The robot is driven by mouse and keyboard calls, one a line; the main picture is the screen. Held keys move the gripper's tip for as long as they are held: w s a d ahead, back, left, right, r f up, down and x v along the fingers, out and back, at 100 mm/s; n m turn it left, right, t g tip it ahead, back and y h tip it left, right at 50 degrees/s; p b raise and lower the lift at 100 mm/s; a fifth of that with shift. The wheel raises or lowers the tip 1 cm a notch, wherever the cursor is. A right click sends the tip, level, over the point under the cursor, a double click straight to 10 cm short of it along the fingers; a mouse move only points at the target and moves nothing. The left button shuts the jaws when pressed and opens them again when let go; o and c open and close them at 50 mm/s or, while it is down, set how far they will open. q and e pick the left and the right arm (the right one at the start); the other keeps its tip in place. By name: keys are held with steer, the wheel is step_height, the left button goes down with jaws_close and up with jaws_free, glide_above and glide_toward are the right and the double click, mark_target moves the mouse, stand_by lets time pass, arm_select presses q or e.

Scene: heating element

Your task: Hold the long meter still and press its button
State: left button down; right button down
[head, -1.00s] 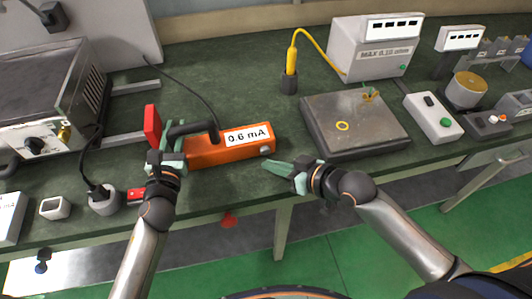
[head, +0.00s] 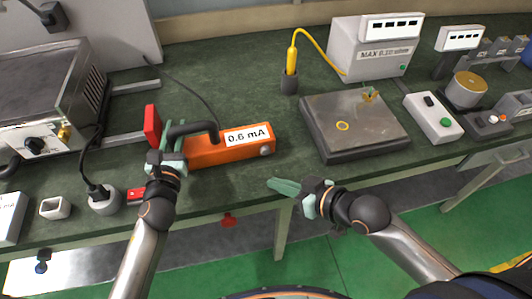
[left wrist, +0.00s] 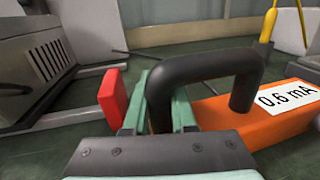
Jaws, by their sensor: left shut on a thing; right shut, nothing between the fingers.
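The long meter (head: 205,151) is an orange bar lying on the green bench, with a black handle and a label reading 0.6 mA. Its round grey button (head: 266,151) is on the right end. My left gripper (head: 172,150) is shut on the black handle at the meter's left end; the handle (left wrist: 205,68) also fills the middle of the left wrist view. My right gripper (head: 272,184) is shut and empty, below and apart from the button, near the bench's front edge.
A dark metal plate (head: 350,145) lies right of the meter. A yellow probe stands in a black holder (head: 289,82) behind. A red block (head: 152,125) is beside my left gripper. A grey box with a green button (head: 433,118) stands further right.

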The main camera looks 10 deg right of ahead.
stand_by(0.3)
arm_select(q)
steer(key=c, duration=0.7)
jaws_free()
steer(key=shift+o, duration=0.2)
